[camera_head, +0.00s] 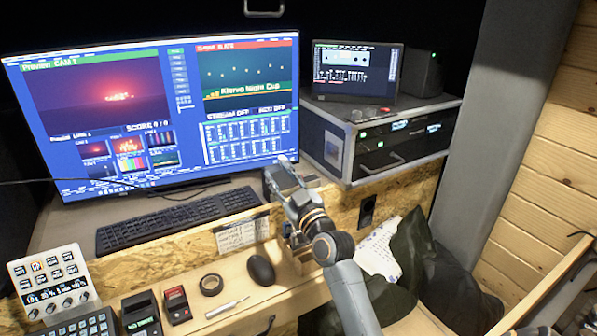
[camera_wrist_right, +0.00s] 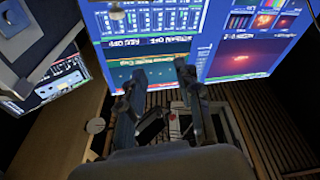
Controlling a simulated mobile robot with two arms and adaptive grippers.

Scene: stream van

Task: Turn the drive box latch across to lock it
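My right gripper (camera_head: 276,177) reaches over the desk's raised back shelf, between the keyboard and the rack case. A small dark box (camera_head: 306,176), probably the drive box, stands there, largely hidden behind the gripper. In the right wrist view the gripper's two fingers (camera_wrist_right: 163,80) are spread apart. A dark boxy thing with a small red mark (camera_wrist_right: 180,122) shows between and below them. I cannot make out the latch or its position, nor whether a finger touches it. My left gripper is not in view.
A large monitor (camera_head: 160,110) stands behind the keyboard (camera_head: 180,219). The rack case (camera_head: 345,150) with a small screen (camera_head: 355,72) stands close on the right. A mouse (camera_head: 262,270), tape roll (camera_head: 211,284) and screwdriver (camera_head: 227,308) lie on the lower desk.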

